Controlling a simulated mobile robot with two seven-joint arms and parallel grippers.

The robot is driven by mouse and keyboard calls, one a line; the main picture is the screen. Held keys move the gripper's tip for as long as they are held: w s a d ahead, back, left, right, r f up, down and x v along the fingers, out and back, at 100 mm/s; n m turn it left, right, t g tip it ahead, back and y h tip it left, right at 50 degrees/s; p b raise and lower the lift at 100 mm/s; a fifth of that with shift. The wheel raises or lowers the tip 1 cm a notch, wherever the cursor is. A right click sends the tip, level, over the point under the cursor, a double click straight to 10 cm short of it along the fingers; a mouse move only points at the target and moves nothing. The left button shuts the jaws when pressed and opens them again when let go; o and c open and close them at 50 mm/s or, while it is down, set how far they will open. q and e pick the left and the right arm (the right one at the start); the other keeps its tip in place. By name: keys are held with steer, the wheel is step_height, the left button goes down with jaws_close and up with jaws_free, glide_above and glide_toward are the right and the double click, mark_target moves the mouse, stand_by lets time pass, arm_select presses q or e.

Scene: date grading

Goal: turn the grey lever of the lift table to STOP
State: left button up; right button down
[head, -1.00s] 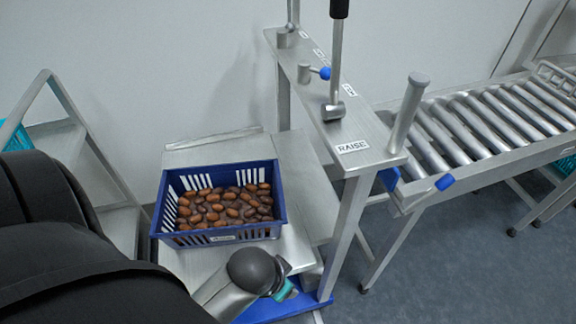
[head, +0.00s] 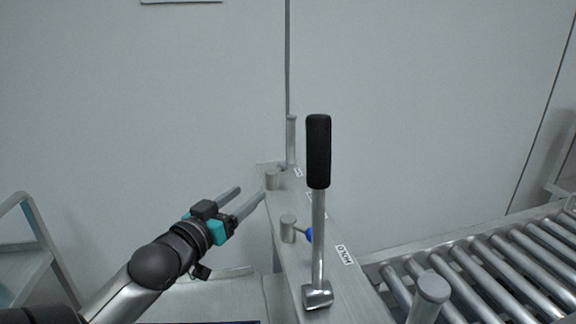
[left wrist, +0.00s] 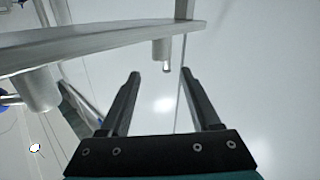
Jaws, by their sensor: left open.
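The grey lever (head: 291,142) stands upright at the far end of the narrow metal rail (head: 290,270) of the lift table. A small label lies beside its base, too small to read. My left gripper (head: 251,192) is open and empty, left of the rail, its fingers pointing towards the far post and the grey lever, apart from both. In the left wrist view the open fingers (left wrist: 160,73) have a short metal post (left wrist: 160,50) beyond their tips. My right gripper is not in view.
A blue knob (head: 308,234) on a short post sits between. A roller conveyor (head: 480,270) runs at the right. A plain wall is behind.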

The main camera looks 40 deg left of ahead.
mark_target(279, 166)
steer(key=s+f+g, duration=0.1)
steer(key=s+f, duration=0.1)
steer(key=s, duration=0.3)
arm_select(q)
steer(key=w, duration=0.1)
steer(key=w+b, duration=0.1)
steer(key=w, duration=0.2)
steer(key=shift+a, duration=0.35)
steer(key=w+b, duration=0.1)
steer(key=w, duration=0.1)
steer(key=w+a, duration=0.1)
steer(key=w, duration=0.2)
steer(key=w+b, duration=0.1)
steer(key=w, duration=0.2)
steer(key=shift+w+a+b, duration=0.1)
steer(key=shift+a+b, duration=0.2)
steer(key=shift+w+a, duration=0.2)
steer(key=shift+w, duration=0.9)
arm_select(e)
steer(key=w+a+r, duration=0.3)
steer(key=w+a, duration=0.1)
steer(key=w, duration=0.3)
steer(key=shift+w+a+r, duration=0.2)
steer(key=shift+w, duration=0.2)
arm_select(q)
jaws_close()
